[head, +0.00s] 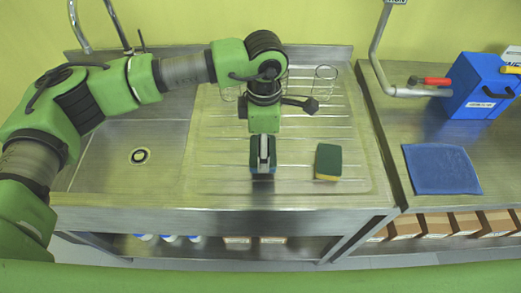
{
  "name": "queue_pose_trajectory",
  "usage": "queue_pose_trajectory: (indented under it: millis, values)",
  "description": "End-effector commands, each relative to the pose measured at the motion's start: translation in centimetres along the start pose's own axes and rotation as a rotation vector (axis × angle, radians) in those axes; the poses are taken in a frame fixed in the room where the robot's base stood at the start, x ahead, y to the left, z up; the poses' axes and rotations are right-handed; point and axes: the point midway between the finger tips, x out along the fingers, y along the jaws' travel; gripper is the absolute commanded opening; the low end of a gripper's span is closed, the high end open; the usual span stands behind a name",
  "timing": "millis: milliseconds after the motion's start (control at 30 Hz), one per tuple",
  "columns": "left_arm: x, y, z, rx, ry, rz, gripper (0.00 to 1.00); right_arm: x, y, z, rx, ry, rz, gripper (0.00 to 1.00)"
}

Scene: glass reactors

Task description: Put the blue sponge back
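A blue sponge (255,163) with a dark top is at the middle of the ribbed steel drainboard (215,170). My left gripper (264,158) points down directly over it, and a pale finger covers the sponge's middle. The fingers are seen edge-on, so I cannot tell whether they are closed on the sponge or whether it is raised off the board. A second sponge, yellow with a dark green top (328,161), lies apart to the right on the drainboard. My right gripper is not in view.
The sink basin (110,165) is at the left, with a tap (120,28) behind. Clear glassware (324,75) stands at the back of the drainboard. On the right bench are a blue cloth (441,169), a blue box (480,87) and a red-handled tap (432,81).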

Motion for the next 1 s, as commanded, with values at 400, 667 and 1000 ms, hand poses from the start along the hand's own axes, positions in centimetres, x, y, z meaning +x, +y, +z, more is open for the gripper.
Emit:
queue_pose_trajectory:
  millis: [400,667,1000]
  values:
    - [3.9,0.2,-0.7,-0.001,0.001,0.0,0.45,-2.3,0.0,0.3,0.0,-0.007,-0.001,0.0]
    - [4.3,0.2,-0.7,-0.001,0.001,-0.001,0.45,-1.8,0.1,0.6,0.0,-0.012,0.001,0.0]
    - [4.0,0.2,-0.7,-0.002,0.001,-0.001,0.82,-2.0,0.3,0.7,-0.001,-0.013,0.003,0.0]
